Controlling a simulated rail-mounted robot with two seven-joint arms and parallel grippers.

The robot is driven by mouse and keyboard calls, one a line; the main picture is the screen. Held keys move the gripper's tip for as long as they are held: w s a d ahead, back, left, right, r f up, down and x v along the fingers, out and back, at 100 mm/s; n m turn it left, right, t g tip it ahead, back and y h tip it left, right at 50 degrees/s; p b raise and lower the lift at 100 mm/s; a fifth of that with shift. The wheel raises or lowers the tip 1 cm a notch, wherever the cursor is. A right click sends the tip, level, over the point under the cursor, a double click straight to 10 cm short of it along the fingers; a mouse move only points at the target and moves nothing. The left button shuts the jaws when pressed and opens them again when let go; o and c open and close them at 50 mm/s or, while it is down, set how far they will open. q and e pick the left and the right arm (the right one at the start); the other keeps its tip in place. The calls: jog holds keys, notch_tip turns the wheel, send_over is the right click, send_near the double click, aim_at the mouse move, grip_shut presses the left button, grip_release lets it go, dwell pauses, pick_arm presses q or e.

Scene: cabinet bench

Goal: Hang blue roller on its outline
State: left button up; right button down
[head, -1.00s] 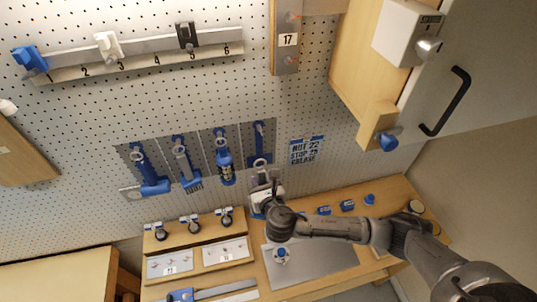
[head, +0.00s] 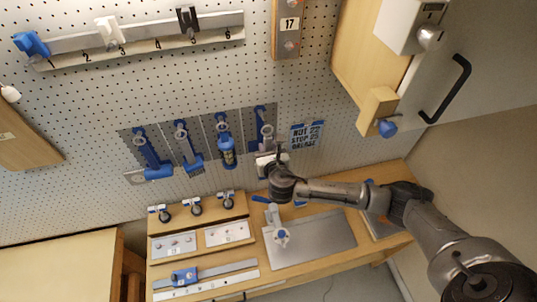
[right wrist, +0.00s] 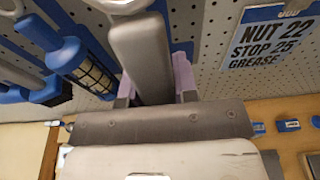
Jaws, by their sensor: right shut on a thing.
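My right gripper (head: 270,155) is in front of the lower part of the fourth, rightmost tool panel on the pegboard. It is shut on the roller's grey handle (right wrist: 142,55), which shows between the fingers in the right wrist view. The roller's hanging ring (head: 266,130) points up and overlaps the panel. The roller's lower part is hidden behind the gripper. The blue outline (head: 260,114) shows above the ring. Whether the ring touches a hook cannot be told. My left gripper is not in view.
Left of the outline hang a blue tool (head: 150,158), a brush (head: 188,152) and a blue lamp (head: 228,152). The bench below holds a grey mat (head: 325,240). A cabinet door (head: 480,75) stands at upper right.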

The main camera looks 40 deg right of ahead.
jog(key=b+x, duration=0.1)
jog(key=x, duration=0.1)
jog(key=b+x, duration=0.2)
jog(key=x, duration=0.1)
jog(key=shift+w+d+r, duration=0.15)
jog(key=shift+w, duration=0.15)
dwell(0.4)
jog(key=shift+w, duration=0.1)
dwell(0.4)
jog(key=c, duration=0.8)
grip_release()
jog(key=shift+f, duration=0.2)
jog(key=b+v, duration=0.2)
jog(key=v, duration=1.1)
jog(key=shift+s, duration=0.35)
